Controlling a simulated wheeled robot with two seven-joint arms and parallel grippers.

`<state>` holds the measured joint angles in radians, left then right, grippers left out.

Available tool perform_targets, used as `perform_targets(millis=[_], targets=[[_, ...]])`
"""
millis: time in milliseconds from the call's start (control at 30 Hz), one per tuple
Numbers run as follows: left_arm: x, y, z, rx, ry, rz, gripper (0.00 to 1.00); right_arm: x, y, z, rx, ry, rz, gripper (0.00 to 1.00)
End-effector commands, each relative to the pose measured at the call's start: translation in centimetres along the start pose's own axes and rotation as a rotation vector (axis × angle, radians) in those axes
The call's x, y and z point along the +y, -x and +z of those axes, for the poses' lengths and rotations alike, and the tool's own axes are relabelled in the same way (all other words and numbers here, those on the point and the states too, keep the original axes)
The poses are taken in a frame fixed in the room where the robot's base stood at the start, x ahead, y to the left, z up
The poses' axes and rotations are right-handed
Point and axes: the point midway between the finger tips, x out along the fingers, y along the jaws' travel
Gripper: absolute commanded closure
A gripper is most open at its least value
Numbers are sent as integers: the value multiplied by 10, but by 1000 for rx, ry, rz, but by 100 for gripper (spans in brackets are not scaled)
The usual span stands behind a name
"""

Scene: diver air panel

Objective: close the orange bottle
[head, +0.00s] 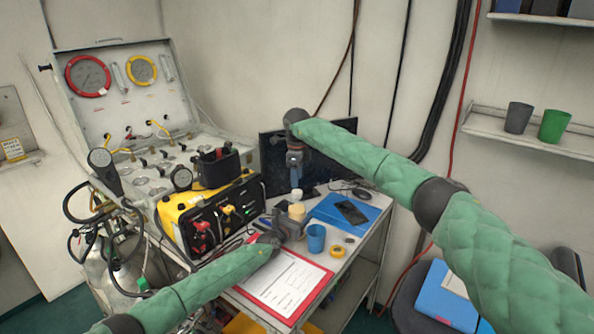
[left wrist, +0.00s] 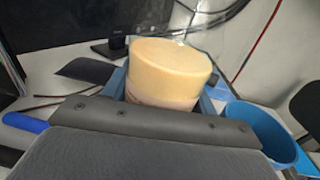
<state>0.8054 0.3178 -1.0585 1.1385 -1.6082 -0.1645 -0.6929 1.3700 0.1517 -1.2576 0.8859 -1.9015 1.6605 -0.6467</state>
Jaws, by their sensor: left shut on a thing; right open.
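My left gripper (head: 288,229) is shut on the pale orange bottle (head: 297,211) at the table. In the left wrist view the bottle (left wrist: 168,75) stands nearly upright between blue fingers, with a broad flat orange top and a paler band below. I cannot tell whether that top is a lid. My right gripper (head: 295,178) points down, open, above and behind the bottle. A small whitish round thing (head: 297,195) shows just below its fingertips; I cannot tell whether it touches them. The bottle's lower part is hidden by my left gripper.
A red clipboard (head: 285,284) lies in front. A blue folder (head: 335,212) with a phone lies behind right. A yellow-black air panel box (head: 212,213) stands left.

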Motion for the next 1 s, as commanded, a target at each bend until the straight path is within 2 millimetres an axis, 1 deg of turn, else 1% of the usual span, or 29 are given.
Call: perform_targets(millis=[33, 200, 300, 433, 700, 767, 800, 933, 1000], targets=[[0, 0, -1, 1, 0, 0, 100, 0, -8, 0, 0, 0, 2, 50], [0, 0, -1, 1, 0, 0, 100, 1, -33, 0, 1, 0, 2, 50], [0, 0, -1, 1, 0, 0, 100, 0, -43, 0, 0, 1, 0, 50], [0, 0, -1, 1, 0, 0, 100, 0, -50, 0, 1, 1, 0, 50], [0, 0, -1, 1, 0, 0, 100, 0, -52, 0, 1, 0, 0, 50], [0, 0, -1, 1, 0, 0, 100, 0, -51, 0, 1, 0, 0, 62], [0, 0, -1, 1, 0, 0, 100, 0, -51, 0, 1, 0, 0, 70], [0, 0, -1, 1, 0, 0, 100, 0, -51, 0, 1, 0, 0, 96], [0, 0, -1, 1, 0, 0, 100, 0, -51, 0, 1, 0, 0, 96]])
